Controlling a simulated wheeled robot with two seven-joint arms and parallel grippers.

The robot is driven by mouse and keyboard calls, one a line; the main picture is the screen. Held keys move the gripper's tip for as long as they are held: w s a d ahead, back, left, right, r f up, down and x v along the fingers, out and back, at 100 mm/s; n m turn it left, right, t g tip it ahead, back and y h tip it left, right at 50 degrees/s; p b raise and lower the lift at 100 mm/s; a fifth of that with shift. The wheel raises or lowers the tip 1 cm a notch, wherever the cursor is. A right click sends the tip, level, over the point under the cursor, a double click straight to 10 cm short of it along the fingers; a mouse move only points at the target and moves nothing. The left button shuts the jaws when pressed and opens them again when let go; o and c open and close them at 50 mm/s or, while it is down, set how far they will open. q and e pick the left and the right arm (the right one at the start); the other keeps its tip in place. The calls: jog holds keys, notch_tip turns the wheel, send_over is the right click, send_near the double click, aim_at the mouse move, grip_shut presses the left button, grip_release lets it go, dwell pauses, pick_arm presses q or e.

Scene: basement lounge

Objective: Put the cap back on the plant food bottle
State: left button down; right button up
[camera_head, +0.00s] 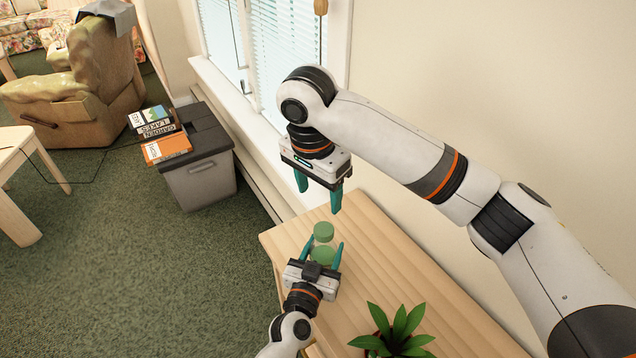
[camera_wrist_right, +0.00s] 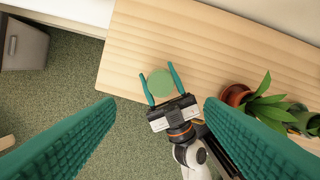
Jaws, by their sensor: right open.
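The plant food bottle (camera_head: 323,255) stands near the left end of the wooden cabinet top, pale with green on it. A round green cap (camera_head: 323,231) shows at its top; whether it is fully seated I cannot tell. From above, the right wrist view shows one green disc (camera_wrist_right: 161,83), which hides the bottle below. My left gripper (camera_head: 326,241) has a finger on each side of the bottle; whether they press on it I cannot tell. My right gripper (camera_head: 319,200) is open and empty, pointing down above the cap, clear of it.
The wooden cabinet top (camera_head: 400,275) has free room right of the bottle. A potted plant (camera_head: 395,335) stands near its front edge. The window wall runs behind. A grey bin (camera_head: 200,180) with books (camera_head: 160,135) stands on the carpet at left.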

dwell(0.3)
pick_arm(q)
jog(key=shift+c, duration=2.2)
grip_release()
jog(key=v, duration=1.2)
jog(key=shift+b, duration=0.45)
